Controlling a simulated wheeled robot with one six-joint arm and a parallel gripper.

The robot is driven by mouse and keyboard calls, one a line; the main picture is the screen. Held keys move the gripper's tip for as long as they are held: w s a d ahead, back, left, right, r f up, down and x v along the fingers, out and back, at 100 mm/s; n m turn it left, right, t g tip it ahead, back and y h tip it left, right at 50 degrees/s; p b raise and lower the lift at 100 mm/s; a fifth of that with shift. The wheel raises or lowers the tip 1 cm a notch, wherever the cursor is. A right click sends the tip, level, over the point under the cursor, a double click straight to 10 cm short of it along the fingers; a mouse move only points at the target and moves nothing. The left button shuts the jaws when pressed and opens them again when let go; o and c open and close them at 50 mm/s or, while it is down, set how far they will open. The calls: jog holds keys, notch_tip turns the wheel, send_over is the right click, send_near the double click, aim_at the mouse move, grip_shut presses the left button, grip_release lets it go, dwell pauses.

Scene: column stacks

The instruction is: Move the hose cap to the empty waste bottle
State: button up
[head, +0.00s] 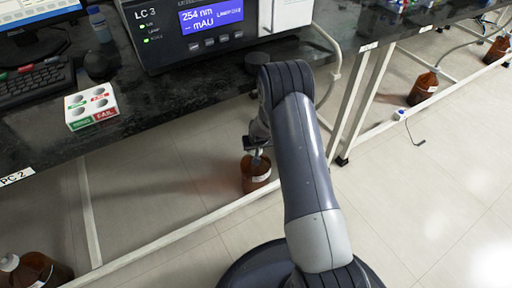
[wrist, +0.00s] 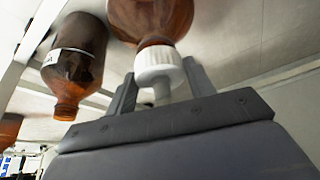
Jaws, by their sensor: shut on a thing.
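The hose cap (wrist: 158,65) is white and ribbed, with a pale stub below it in the wrist view. My gripper (wrist: 163,88) is shut on it, one finger on each side. The cap is at the neck of an amber bottle (wrist: 150,18); I cannot tell whether it is seated or just apart. A second amber bottle (wrist: 75,60) with a white label and a bare neck shows to the left. In the head view my gripper (head: 257,150) is over an amber bottle (head: 256,176) on the floor under the bench, and the cap is mostly hidden.
The black bench (head: 165,125) and its white frame rail (head: 190,232) are close to my arm. An amber bottle (head: 35,272) stands at lower left, another (head: 425,87) at right. A small white item with a dark cord (head: 400,113) lies on the floor.

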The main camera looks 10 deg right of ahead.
jog(key=shift+f+b, duration=0.4)
jog(key=shift+b, duration=0.1)
dwell(0.5)
jog(key=o, duration=1)
jog(key=shift+o, duration=0.2)
jog(key=p+v, duration=0.4)
jog(key=v, duration=0.6)
jog(key=shift+s+r, duration=0.15)
jog(key=shift+r, duration=0.25)
jog(key=shift+f, duration=0.1)
